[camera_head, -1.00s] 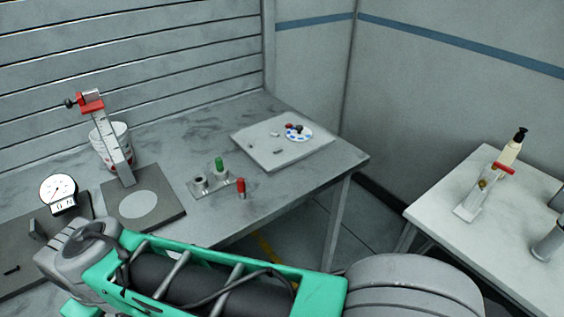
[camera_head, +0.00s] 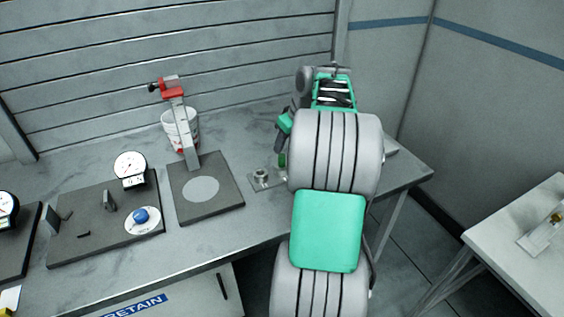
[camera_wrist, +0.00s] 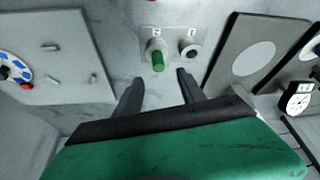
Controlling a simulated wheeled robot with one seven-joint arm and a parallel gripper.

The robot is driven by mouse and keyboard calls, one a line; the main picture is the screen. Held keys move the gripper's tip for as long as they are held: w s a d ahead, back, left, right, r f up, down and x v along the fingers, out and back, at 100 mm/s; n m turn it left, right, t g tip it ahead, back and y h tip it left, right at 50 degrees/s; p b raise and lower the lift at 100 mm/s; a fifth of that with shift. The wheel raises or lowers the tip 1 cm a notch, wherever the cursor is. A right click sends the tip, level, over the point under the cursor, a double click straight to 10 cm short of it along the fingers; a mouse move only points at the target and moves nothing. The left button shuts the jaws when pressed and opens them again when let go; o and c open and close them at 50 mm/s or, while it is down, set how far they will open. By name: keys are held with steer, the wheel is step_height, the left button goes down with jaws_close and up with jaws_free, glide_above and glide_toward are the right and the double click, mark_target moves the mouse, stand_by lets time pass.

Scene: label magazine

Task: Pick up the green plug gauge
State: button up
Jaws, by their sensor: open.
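The green plug gauge (camera_wrist: 157,59) stands in one of the two sockets of a small metal holder (camera_wrist: 175,40) in the wrist view. In the head view its green part (camera_head: 282,160) shows just left of my arm, which covers part of the holder (camera_head: 262,179). My gripper (camera_wrist: 155,80) is open. Its two fingers reach toward the holder, and the green gauge lies between and beyond their tips in the picture, seemingly untouched. The other socket (camera_wrist: 190,50) holds no coloured gauge. The red gauge seen earlier is not visible now.
A dark plate with a pale disc (camera_head: 205,190) and a height stand with a red clamp (camera_head: 172,93) are left of the holder. A white bucket (camera_head: 181,127) stands behind. A light board (camera_wrist: 45,55) with small parts lies at left in the wrist view.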

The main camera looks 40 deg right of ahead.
mark_target(282, 155)
steer(key=p+x, duration=0.1)
steer(key=x, duration=0.6)
steer(key=shift+d+f+p, duration=0.1)
steer(key=shift+f+p, duration=0.2)
steer(key=shift+f, duration=0.1)
jaws_close()
